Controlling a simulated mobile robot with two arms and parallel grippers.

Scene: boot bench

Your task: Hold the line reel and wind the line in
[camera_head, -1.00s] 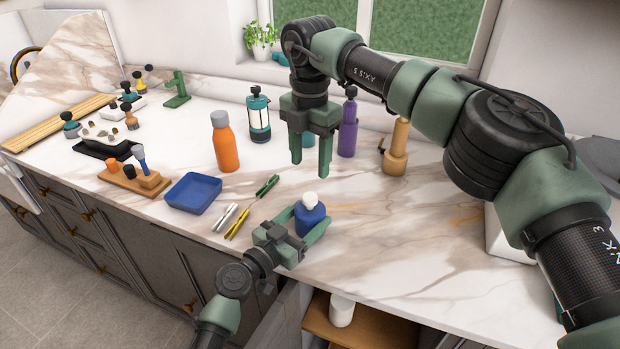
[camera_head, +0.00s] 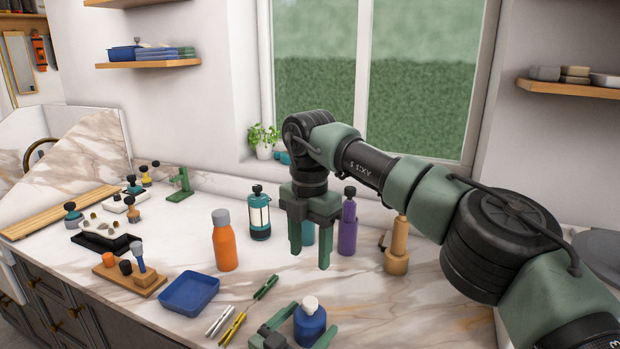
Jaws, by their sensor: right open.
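A tan reel-like piece (camera_head: 396,250) with a thick round base, a narrower upright top and a small dark crank-like part on its left side stands on the counter, right of my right gripper. It looks like the line reel; I see no line on it. My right gripper (camera_head: 309,258) points down, open and empty, in front of a teal item (camera_head: 309,233) and left of a purple bottle (camera_head: 347,228). My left gripper (camera_head: 298,340) is at the bottom edge, its fingers on either side of a blue bottle (camera_head: 310,328) with a white cap. Whether they grip it is unclear.
An orange bottle (camera_head: 224,248), a teal lantern-like item (camera_head: 260,218) and a blue tray (camera_head: 189,293) stand left of my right gripper. Silver, yellow and green tools (camera_head: 233,328) lie near the tray. The marble counter right of the blue bottle is clear.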

